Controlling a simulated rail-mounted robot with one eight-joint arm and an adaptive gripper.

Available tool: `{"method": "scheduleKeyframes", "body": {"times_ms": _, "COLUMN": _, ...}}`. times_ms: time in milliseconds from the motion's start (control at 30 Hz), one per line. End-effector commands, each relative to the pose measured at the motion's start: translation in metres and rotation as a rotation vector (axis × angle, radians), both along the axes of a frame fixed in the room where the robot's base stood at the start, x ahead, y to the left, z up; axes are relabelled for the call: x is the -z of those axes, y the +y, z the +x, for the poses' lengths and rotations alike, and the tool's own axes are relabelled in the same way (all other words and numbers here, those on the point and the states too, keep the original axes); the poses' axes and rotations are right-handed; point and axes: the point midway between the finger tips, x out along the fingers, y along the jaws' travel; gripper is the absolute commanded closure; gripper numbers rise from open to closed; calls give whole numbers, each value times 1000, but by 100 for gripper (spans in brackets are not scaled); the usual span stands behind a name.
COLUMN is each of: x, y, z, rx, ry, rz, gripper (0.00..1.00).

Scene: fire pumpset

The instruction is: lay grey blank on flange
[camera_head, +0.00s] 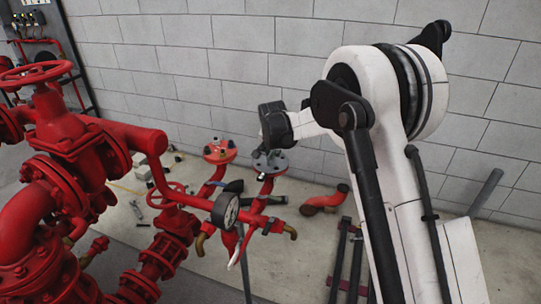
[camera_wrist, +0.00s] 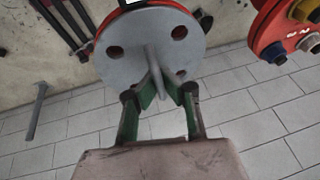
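The grey blank (camera_wrist: 122,58) is a round grey disc with several holes and an upright grip plate at its middle. In the wrist view it lies in front of a red flange (camera_wrist: 97,22), whose rim shows past its edge. In the head view the blank (camera_head: 270,160) is at the top of a red pipe (camera_head: 266,186), close to level. My gripper (camera_wrist: 160,78) has its green-padded fingers on both sides of the grip plate, and looks shut on it. In the head view my gripper's fingers are mostly hidden at this size. Whether the blank fully touches the flange cannot be told.
A second red flange (camera_head: 219,150) with coloured bolts or caps stands just left; it also shows in the wrist view (camera_wrist: 285,25). A pressure gauge (camera_head: 225,210) and red pipework (camera_head: 70,150) are nearer. A block wall (camera_head: 240,50) stands behind.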

Motion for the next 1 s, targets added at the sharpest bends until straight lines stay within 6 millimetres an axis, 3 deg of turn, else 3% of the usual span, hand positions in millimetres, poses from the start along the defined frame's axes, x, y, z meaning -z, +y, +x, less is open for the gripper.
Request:
{"method": "scheduleKeyframes", "body": {"times_ms": 333, "x": 1, "y": 0, "z": 0, "rx": 0, "ry": 0, "rz": 0, "gripper": 100}}
{"method": "scheduleKeyframes", "body": {"times_ms": 567, "x": 1, "y": 0, "z": 0, "rx": 0, "ry": 0, "rz": 0, "gripper": 73}}
{"method": "scheduleKeyframes", "body": {"times_ms": 833, "x": 0, "y": 0, "z": -1, "rx": 0, "ry": 0, "rz": 0, "gripper": 73}}
{"method": "scheduleKeyframes", "body": {"times_ms": 1000, "x": -13, "y": -1, "z": -6, "rx": 0, "ry": 0, "rz": 0, "gripper": 73}}
